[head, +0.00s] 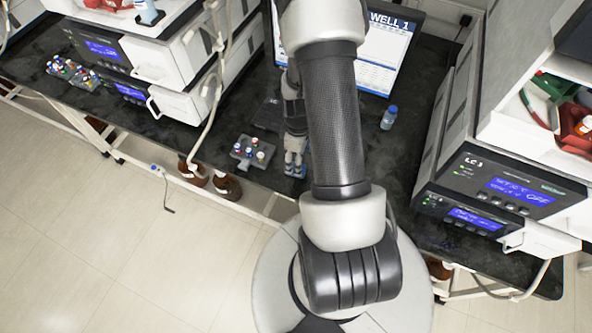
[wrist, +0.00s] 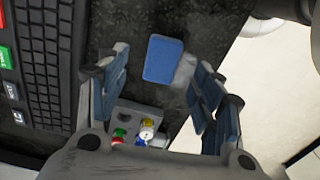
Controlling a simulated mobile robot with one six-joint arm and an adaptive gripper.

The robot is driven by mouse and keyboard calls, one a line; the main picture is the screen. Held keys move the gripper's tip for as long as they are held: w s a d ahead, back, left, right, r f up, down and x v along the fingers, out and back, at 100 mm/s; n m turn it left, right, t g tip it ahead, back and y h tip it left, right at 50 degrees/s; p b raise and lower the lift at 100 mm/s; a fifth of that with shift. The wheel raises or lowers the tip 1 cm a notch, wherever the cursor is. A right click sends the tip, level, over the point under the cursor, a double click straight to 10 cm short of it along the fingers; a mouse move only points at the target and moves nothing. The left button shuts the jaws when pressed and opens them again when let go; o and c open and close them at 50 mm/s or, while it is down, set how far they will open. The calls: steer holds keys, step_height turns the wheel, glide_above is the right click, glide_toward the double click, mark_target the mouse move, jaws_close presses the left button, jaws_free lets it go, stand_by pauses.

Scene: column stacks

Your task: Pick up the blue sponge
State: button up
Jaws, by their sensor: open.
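The blue sponge (wrist: 163,59) lies flat on the black bench top in the wrist view, near the bench's edge. It is a small blue rectangle. My gripper (wrist: 160,88) is open, with its blue-padded fingers spread to either side and the sponge showing beyond the gap between them. The gripper appears apart from the sponge; the exact height above the bench is hard to tell.
A grey vial rack (head: 252,153) with coloured caps stands close left of my gripper. A keyboard (wrist: 50,60) lies beside the sponge. A blue-capped bottle (head: 389,117) stands to the right, before the monitor (head: 395,45). Instrument stacks (head: 500,190) flank both sides.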

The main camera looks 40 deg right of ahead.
steer(key=f, duration=0.1)
steer(key=f+b, duration=0.1)
steer(key=f, duration=0.1)
steer(key=f+b, duration=0.1)
steer(key=f, duration=0.1)
steer(key=shift+w+a+f, duration=0.15)
steer(key=shift+a, duration=0.1)
steer(key=c, duration=0.9)
steer(key=shift+r, duration=0.25)
step_height(320, 180, up, 20)
steer(key=p, duration=0.6)
steer(key=shift+f, duration=0.15)
